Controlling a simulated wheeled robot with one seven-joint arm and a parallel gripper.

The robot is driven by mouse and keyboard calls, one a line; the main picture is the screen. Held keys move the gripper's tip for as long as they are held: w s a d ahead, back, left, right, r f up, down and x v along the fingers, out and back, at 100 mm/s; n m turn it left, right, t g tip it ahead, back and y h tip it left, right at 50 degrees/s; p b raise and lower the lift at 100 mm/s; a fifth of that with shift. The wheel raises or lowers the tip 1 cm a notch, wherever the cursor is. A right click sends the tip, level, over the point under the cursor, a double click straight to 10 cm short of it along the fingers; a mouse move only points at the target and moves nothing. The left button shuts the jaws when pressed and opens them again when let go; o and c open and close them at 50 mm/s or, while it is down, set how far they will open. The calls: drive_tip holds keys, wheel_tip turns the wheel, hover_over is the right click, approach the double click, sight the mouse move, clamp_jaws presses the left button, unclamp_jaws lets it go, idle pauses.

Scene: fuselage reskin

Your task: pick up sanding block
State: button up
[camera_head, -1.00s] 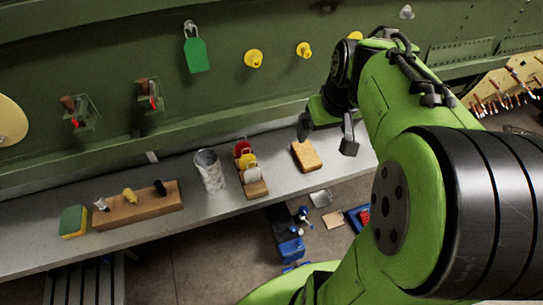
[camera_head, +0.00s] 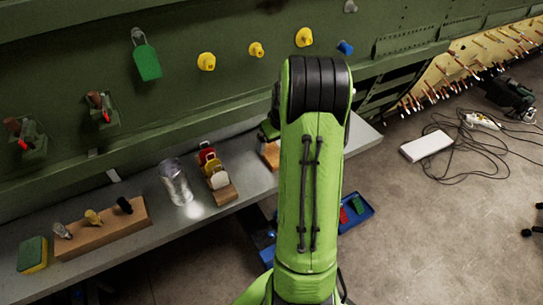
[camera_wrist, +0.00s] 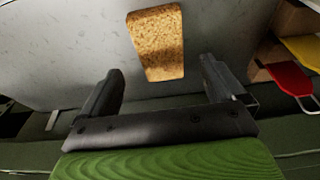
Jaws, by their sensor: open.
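The sanding block, a tan cork-like block, shows in the wrist view (camera_wrist: 157,42) on the grey bench top. In the head view only its left part (camera_head: 270,153) shows; my arm hides the rest. My gripper (camera_wrist: 161,68) is open and empty in the wrist view. Its two fingers stand apart, and the block lies just beyond their tips, roughly in line with the gap. The fingers do not appear to touch it. In the head view my arm hides the fingers.
On the bench (camera_head: 240,205) are a rack with coloured tags (camera_head: 221,190), a clear cylinder (camera_head: 176,182), a wooden holder (camera_head: 105,229) and a green-yellow sponge (camera_head: 32,254). The green fuselage wall (camera_head: 220,95) rises behind. A blue tray (camera_head: 357,212) lies below.

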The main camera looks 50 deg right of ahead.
sight(273, 152)
drive_tip(key=x, duration=0.5)
drive_tip(key=shift+w+f, duration=0.15)
drive_tip(key=shift+f, duration=0.15)
drive_tip(key=shift+r, duration=0.1)
drive_tip(key=shift+c, duration=0.3)
